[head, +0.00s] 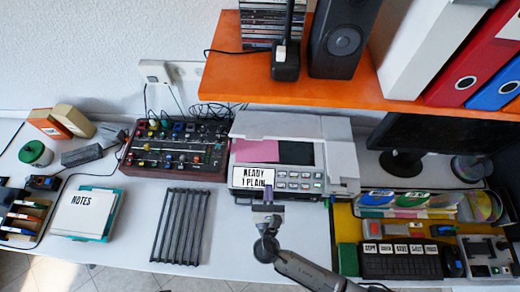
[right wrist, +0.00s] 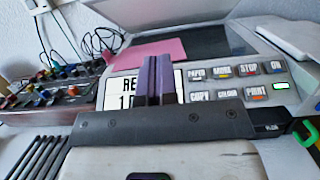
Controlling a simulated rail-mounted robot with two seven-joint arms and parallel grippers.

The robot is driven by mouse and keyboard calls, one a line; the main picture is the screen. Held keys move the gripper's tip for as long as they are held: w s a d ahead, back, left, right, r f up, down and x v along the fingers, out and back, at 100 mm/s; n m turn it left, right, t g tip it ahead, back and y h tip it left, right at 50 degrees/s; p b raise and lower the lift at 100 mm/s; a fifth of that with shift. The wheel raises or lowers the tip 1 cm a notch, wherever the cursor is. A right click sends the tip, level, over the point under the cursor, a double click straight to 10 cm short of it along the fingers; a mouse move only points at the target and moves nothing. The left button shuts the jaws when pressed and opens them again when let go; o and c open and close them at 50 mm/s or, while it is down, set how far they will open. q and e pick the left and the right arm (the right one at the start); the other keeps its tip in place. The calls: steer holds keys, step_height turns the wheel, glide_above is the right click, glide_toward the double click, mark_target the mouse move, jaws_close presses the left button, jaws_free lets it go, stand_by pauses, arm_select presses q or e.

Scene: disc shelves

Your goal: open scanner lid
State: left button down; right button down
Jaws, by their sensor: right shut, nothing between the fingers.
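The scanner (head: 322,185) is a pale grey machine at the middle back of the desk, with a button panel and a display (head: 253,177) reading READY 1 PLAIN. Its dark glass (head: 296,153) is exposed, with a pink sheet (head: 256,150) on the left part. The pale lid (head: 285,126) appears raised behind the glass; its exact angle is unclear. My right gripper (head: 268,193) is at the scanner's front, just below the display. In the right wrist view its purple fingers (right wrist: 158,80) are together and empty, covering part of the display. My left gripper is out of view.
An orange shelf (head: 310,88) with a black speaker (head: 342,38) overhangs the back right. A mixer (head: 175,148) stands left of the scanner, a black rack (head: 180,226) in front. A yellow tray (head: 345,225) with discs and keys lies right. Some desk is clear front left.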

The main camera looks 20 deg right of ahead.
glide_toward(274, 139)
steer(key=w+f, duration=0.1)
steer(key=w+d+f, duration=0.1)
steer(key=w, duration=0.1)
steer(key=w+f, duration=0.1)
steer(key=shift+w+d+p, duration=0.3)
steer(key=shift+w+d, duration=0.1)
steer(key=shift+w+d+r+p, duration=0.15)
steer(key=shift+w+r+p, duration=0.1)
steer(key=shift+r, duration=0.25)
steer(key=shift+w+d+r+p, duration=0.15)
steer(key=shift+w+r, duration=0.15)
steer(key=shift+r, duration=0.15)
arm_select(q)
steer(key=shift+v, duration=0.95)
arm_select(e)
steer(key=shift+w+d+r, duration=0.15)
steer(key=shift+w+r, duration=0.3)
steer(key=shift+r, duration=0.2)
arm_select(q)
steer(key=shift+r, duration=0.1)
arm_select(e)
steer(key=shift+r, duration=0.1)
